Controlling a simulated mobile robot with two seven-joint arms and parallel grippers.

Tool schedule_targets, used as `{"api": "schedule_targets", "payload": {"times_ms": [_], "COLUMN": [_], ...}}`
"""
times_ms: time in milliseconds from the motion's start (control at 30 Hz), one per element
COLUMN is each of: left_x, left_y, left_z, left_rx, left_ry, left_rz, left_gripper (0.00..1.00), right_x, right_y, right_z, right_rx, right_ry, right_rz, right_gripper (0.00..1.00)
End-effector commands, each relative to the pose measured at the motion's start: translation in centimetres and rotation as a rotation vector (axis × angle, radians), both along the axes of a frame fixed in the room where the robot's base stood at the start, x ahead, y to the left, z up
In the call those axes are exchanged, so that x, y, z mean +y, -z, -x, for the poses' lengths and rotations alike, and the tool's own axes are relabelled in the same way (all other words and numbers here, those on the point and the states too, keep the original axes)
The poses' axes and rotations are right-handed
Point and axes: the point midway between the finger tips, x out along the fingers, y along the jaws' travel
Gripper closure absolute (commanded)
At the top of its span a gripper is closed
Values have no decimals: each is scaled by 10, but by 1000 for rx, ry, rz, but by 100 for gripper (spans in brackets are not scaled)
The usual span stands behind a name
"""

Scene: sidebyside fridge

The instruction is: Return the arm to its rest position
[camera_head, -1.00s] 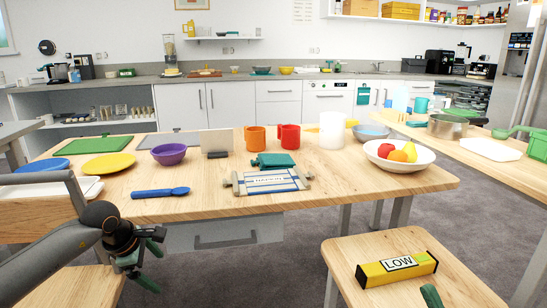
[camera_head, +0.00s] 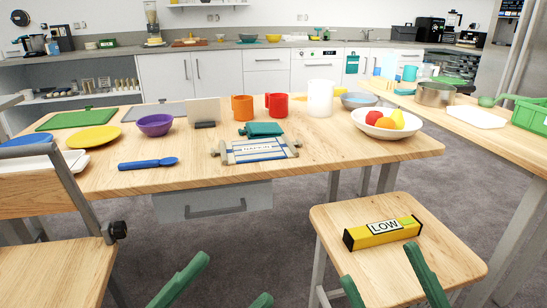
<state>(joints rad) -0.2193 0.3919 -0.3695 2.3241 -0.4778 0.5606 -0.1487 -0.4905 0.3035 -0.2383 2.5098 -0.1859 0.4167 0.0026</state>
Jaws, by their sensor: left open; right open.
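My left gripper (camera_head: 235,276) is at the bottom edge of the head view, left of centre. Its green fingers are spread apart with nothing between them. My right gripper (camera_head: 378,262) is at the bottom edge, right of centre, also open and empty. Its fingers appear in front of the wooden stool (camera_head: 440,262) and below the yellow box labelled LOW (camera_head: 383,232). Whether they touch the stool cannot be told. The rest of both arms is mostly out of view.
The wooden table (camera_head: 330,160) holds plates, a purple bowl (camera_head: 155,125), mugs, a napkin tray (camera_head: 256,150) and a fruit bowl (camera_head: 389,122). A chair (camera_head: 60,270) stands at the left. Grey floor (camera_head: 290,230) shows between table and stool.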

Motion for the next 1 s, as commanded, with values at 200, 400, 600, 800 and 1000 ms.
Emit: {"api": "schedule_targets", "payload": {"times_ms": [200, 400, 600, 800, 1000], "left_x": [58, 72, 79, 89, 100], "left_y": [-18, -22, -3, 31, 70], "left_z": [3, -25, -55, -69, -57], "left_rx": [339, 551, 786, 1075, 1371], "left_ry": [27, -34, -142, -269, -391], "left_rz": [334, 394, 390, 379, 361], "left_gripper": [1, 1, 1, 1, 1], "right_x": [0, -4, -12, -22, -33], "right_y": [0, -2, 17, 50, 89], "right_z": [0, -28, -58, -72, -60], "right_rx": [0, 165, 417, 725, 1040], "right_ry": [0, 40, 94, 154, 205], "right_rz": [0, 11, 26, 45, 63], "right_gripper": [16, 16, 16, 16, 16]}}
